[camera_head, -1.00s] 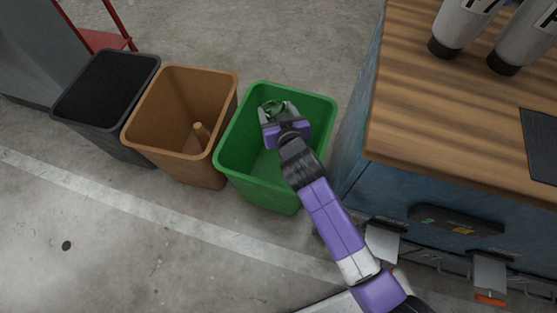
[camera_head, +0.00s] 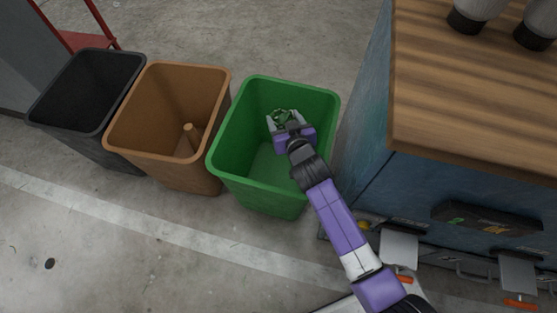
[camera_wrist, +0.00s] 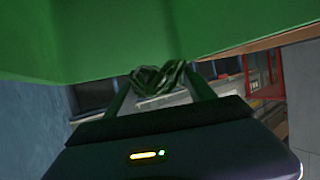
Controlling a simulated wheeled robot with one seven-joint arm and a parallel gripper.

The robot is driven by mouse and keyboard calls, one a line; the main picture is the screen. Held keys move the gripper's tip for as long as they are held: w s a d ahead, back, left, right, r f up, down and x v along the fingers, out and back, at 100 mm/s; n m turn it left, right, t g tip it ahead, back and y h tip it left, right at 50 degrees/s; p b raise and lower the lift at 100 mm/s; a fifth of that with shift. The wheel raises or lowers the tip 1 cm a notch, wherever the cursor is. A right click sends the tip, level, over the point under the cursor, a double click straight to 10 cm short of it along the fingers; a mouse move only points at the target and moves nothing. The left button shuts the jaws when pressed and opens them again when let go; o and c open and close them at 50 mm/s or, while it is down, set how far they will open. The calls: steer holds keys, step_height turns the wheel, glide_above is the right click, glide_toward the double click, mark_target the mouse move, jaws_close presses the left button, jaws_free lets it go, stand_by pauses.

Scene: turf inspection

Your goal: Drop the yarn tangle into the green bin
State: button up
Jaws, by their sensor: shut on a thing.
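The green bin (camera_head: 228,163) stands on the floor at the middle of the head view, its open top facing up. My gripper (camera_head: 284,121) is over the bin's opening, within its rim as seen from above. It is shut on the yarn tangle (camera_head: 281,115), a small green looped bundle. In the wrist view the tangle (camera_wrist: 158,79) sits between the two fingertips, with the green bin wall (camera_wrist: 90,40) filling the upper left. How deep the gripper is below the rim is hard to tell.
A brown bin (camera_head: 126,131) holding a tan peg-like thing (camera_head: 190,135) stands left of the green bin. A black bin (camera_head: 45,108) is farther left. A blue bench with a wooden top (camera_head: 470,100) stands close on the right. The floor in front is clear.

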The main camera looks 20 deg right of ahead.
step_height(320, 180, down, 2)
steer(key=shift+f+b, duration=0.1)
steer(key=shift+b, duration=0.5)
steer(key=o, duration=1.4)
steer(key=p+v, duration=0.3)
steer(key=v, duration=0.5)
